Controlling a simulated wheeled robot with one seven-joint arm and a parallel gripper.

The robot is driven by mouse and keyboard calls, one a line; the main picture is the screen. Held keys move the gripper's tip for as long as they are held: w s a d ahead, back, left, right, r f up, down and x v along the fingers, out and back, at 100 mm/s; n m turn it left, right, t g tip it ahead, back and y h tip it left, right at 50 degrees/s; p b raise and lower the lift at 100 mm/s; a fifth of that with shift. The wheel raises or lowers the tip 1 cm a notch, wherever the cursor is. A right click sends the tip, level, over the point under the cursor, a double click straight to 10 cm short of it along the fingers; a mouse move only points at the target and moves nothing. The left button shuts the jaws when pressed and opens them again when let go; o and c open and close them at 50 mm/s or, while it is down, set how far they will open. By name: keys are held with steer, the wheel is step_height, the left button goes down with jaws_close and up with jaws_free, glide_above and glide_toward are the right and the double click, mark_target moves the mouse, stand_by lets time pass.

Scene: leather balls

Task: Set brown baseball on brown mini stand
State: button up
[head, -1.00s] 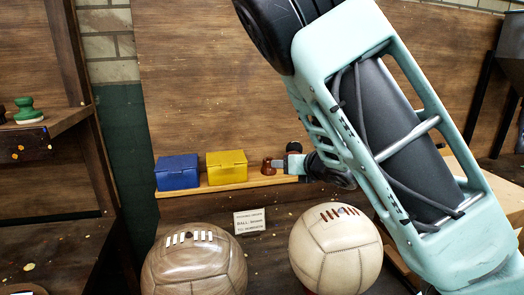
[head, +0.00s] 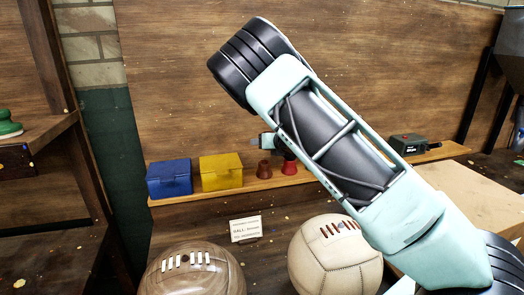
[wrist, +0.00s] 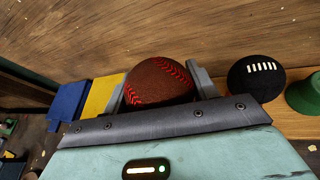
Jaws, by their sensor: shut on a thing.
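The brown baseball (wrist: 158,82) with red stitching sits between the two grey fingers of my gripper (wrist: 162,78), which is shut on it. The brown mini stand (head: 264,168) stands on the wooden shelf in the head view, right of the yellow box. My gripper (head: 264,140) shows there above the brown stand, partly behind my arm. I cannot make out the ball in the head view. The brown stand is not visible in the wrist view. A red stand (head: 290,165) is just right of it.
Blue (head: 169,178) and yellow (head: 221,172) boxes stand left on the shelf (head: 205,195), against a wooden wall. A black ball with white laces (wrist: 256,78) and a green stand (wrist: 304,96) are right in the wrist view. Two large leather balls (head: 193,270) (head: 334,254) stand in front.

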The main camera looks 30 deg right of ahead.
steer(key=w, duration=0.2)
steer(key=w+d+p, duration=0.1)
steer(key=shift+w+r, duration=0.2)
steer(key=shift+w, duration=0.15)
step_height(320, 180, down, 3)
steer(key=shift+r+p, duration=0.2)
steer(key=shift+p, duration=0.25)
step_height(320, 180, down, 4)
steer(key=shift+r+p, duration=0.2)
steer(key=shift+p, duration=0.65)
steer(key=shift+d+f+p, duration=0.1)
steer(key=shift+f+p, duration=0.15)
steer(key=shift+p, duration=0.15)
steer(key=shift+w+f, duration=0.15)
steer(key=shift+f, duration=0.2)
steer(key=shift+f, duration=0.1)
steer(key=o, duration=1)
steer(key=shift+o, duration=0.2)
